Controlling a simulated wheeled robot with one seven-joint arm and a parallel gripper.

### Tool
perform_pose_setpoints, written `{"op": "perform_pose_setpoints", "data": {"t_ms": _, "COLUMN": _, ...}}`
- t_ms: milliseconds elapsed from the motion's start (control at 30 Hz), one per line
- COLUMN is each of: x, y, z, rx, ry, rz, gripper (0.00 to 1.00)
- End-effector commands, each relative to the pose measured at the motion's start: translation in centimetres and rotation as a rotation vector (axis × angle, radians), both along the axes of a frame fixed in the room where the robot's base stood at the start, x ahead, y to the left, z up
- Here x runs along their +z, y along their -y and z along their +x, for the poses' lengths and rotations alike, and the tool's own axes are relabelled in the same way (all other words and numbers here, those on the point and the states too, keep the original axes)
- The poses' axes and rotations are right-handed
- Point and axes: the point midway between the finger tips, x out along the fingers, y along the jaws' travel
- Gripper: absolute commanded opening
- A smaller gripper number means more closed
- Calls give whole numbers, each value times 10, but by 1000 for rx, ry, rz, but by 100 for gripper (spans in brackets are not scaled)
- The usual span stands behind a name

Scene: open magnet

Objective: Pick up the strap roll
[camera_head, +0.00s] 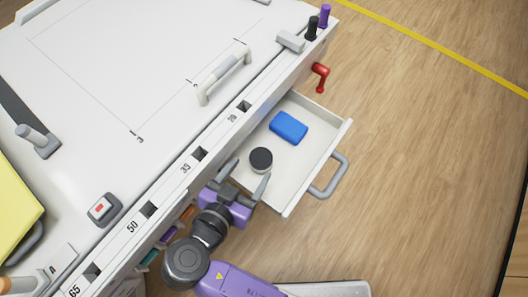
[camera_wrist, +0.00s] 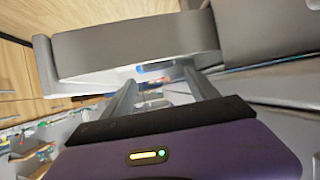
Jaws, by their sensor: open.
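A dark round roll (camera_head: 261,158) with a pale lower rim, which looks like the strap roll, lies in the open white drawer (camera_head: 318,160) in the head view. My gripper (camera_head: 251,168) is over the drawer's near-left end, with its two grey fingers spread apart. In the picture the fingertips lie just below the roll, one to each side; I cannot tell their height above it. In the wrist view, my open fingers (camera_wrist: 163,82) point toward a large grey shape, and the roll cannot be made out there.
A blue block (camera_head: 289,128) lies in the drawer above and right of the roll. The drawer has a grey handle (camera_head: 330,177) on its front. The white table (camera_head: 120,70) with its numbered edge stands beside it. A red hooked handle (camera_head: 320,77) sticks out farther along. Wooden floor lies to the right.

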Motion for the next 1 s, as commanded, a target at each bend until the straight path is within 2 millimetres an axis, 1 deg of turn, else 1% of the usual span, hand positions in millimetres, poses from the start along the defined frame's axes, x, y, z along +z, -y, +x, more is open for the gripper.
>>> {"op": "perform_pose_setpoints", "data": {"t_ms": 367, "x": -19, "y": 16, "z": 28, "rx": -1, "ry": -3, "rz": -3, "gripper": 68}}
{"op": "perform_pose_setpoints", "data": {"t_ms": 500, "x": -32, "y": 25, "z": 42, "rx": -3, "ry": -2, "rz": -2, "gripper": 68}}
{"op": "perform_pose_setpoints", "data": {"t_ms": 633, "x": -38, "y": 30, "z": 54, "rx": -3, "ry": -1, "rz": -1, "gripper": 68}}
{"op": "perform_pose_setpoints", "data": {"t_ms": 733, "x": -40, "y": 32, "z": 57, "rx": -1, "ry": 0, "rz": 0, "gripper": 68}}
{"op": "perform_pose_setpoints", "data": {"t_ms": 933, "x": -40, "y": 32, "z": 58, "rx": 0, "ry": 0, "rz": 0, "gripper": 68}}
{"op": "perform_pose_setpoints", "data": {"t_ms": 1000, "x": -40, "y": 32, "z": 57, "rx": 0, "ry": 0, "rz": 0, "gripper": 54}}
